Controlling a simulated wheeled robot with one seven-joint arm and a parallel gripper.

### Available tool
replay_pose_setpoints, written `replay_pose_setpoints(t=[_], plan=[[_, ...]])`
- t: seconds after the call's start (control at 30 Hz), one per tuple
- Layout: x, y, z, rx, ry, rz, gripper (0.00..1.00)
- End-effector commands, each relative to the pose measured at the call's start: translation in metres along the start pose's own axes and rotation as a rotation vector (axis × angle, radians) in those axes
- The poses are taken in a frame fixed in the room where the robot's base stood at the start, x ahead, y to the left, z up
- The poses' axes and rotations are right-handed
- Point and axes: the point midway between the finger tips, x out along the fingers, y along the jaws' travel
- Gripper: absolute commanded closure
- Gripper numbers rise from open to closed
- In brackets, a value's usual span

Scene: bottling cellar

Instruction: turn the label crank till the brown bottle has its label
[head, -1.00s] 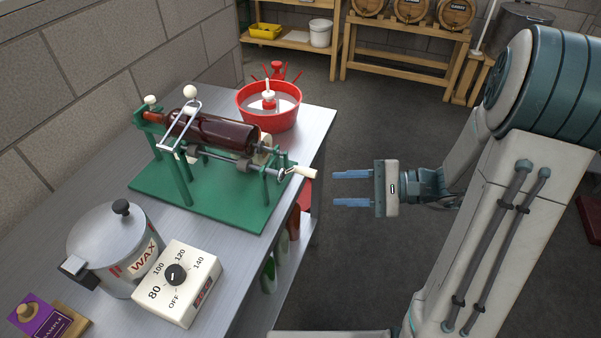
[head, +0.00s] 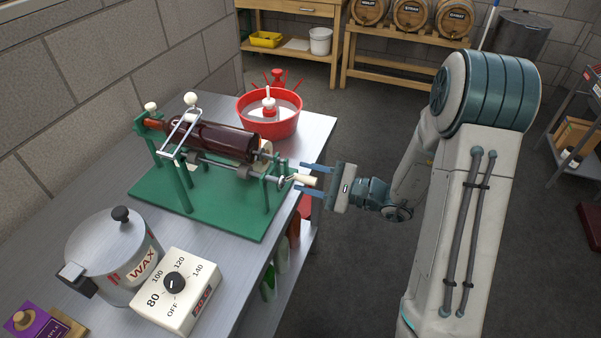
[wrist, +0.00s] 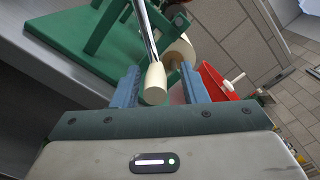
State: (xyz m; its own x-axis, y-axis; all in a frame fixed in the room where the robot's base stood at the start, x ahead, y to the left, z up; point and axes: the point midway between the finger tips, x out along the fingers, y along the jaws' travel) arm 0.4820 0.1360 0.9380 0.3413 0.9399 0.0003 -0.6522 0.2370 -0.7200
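The brown bottle (head: 213,139) lies on its side in the green labelling stand (head: 180,205) on the bench. I see no label on the side of the bottle that faces me. The crank has a cream handle (head: 304,180) at the stand's right end. My gripper (head: 312,180) is open at the bench's right edge, its blue fingers on either side of the handle. In the wrist view the cream handle (wrist: 155,84) sits between the two spread fingertips (wrist: 160,82), with gaps on both sides.
A red basin (head: 270,125) stands behind the stand. A wax pot (head: 112,250) and a white dial box (head: 178,300) stand at the front left. Bottles sit on the shelf below the bench.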

Motion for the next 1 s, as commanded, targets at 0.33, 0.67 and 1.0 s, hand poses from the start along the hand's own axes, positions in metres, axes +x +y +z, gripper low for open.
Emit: replay_pose_setpoints(t=[0.33,0.67,1.0], plan=[[0.022,0.000,0.000,0.000,0.000,0.000,0.61],[0.021,0.000,0.000,0.000,0.000,0.000,1.00],[0.022,0.001,-0.001,0.014,0.000,0.000,1.00]])
